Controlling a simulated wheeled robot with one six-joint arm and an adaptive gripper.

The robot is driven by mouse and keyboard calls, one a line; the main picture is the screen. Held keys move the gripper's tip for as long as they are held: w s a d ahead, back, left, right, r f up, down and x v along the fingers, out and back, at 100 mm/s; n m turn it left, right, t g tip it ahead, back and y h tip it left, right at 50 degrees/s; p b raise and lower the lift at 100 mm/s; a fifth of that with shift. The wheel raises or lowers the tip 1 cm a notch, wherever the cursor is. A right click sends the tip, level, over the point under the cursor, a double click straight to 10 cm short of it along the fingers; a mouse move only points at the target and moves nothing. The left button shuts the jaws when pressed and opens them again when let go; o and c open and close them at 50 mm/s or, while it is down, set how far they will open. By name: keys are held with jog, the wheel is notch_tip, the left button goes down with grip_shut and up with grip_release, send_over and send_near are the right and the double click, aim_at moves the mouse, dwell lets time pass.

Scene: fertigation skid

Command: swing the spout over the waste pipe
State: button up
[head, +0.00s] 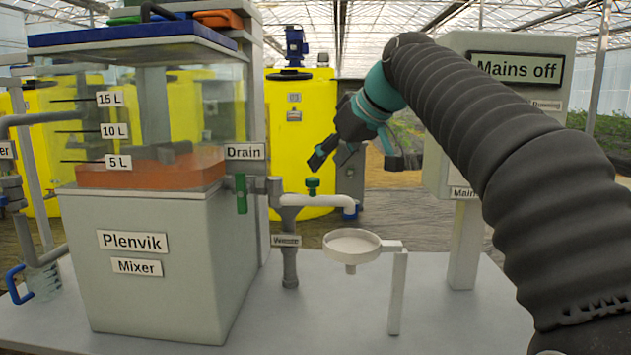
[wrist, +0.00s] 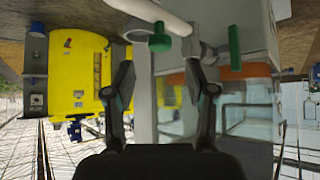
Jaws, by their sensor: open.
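The white spout (head: 325,201) runs right from the drain fitting, with a green knob (head: 312,186) on top and a blue tip (head: 350,212). Its tip is above the white funnel (head: 352,245), away from the grey waste pipe (head: 290,268), which stands at the left below the spout's base. My gripper (head: 332,157) is open and empty, above and slightly right of the knob, apart from it. In the wrist view, the spout (wrist: 160,12) and green knob (wrist: 159,42) show at the top, beyond the fingers (wrist: 163,75).
A green valve handle (head: 241,194) hangs by the Drain label, left of the spout. The mixer tank (head: 150,255) holds orange liquid near 5 L. The funnel's stand (head: 397,290) and the control box (head: 510,130) reading "Mains off" are at the right.

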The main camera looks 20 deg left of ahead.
aim_at(313, 179)
jog(key=shift+b+x, duration=0.35)
jog(key=shift+x, duration=2.7)
grip_shut()
